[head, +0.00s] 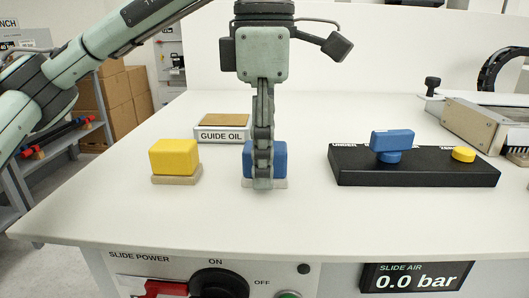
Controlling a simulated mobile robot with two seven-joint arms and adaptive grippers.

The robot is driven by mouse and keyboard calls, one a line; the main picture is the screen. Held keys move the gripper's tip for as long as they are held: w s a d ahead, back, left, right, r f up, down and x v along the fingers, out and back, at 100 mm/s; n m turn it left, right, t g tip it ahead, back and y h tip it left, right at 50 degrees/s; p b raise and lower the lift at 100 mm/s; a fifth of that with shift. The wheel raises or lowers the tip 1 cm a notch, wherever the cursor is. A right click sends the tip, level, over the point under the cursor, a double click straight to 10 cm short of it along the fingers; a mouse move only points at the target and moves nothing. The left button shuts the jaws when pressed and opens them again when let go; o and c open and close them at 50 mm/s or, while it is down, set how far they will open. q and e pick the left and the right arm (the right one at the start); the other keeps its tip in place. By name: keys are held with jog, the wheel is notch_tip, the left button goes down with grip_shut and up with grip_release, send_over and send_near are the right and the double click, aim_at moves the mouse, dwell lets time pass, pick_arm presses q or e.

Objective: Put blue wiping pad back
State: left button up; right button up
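The blue wiping pad (281,160) is a blue block on a thin pale base (281,184), standing on the white table right of a yellow block. My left gripper (263,180) points straight down at it, seen edge-on. One finger passes in front of the middle of the pad and reaches down to the pale base. The other finger is hidden, so I cannot tell whether the gripper is closed on the pad. My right gripper is not in view.
A yellow pad (173,157) on a beige base stands to the left. A GUIDE OIL labelled block (222,136) is behind. A black panel (415,174) with a blue knob (391,143) and yellow button (463,154) lies right. The front table (200,222) is clear.

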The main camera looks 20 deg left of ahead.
pick_arm(q)
jog(key=shift+r, duration=0.1)
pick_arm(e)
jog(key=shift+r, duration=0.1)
pick_arm(q)
jog(key=shift+r, duration=0.3)
notch_tip(320, 180, up, 9)
jog(key=shift+f+p, duration=0.15)
jog(key=shift+p, duration=1.05)
jog(key=shift+r+p, duration=0.35)
jog(key=shift+r, duration=1.05)
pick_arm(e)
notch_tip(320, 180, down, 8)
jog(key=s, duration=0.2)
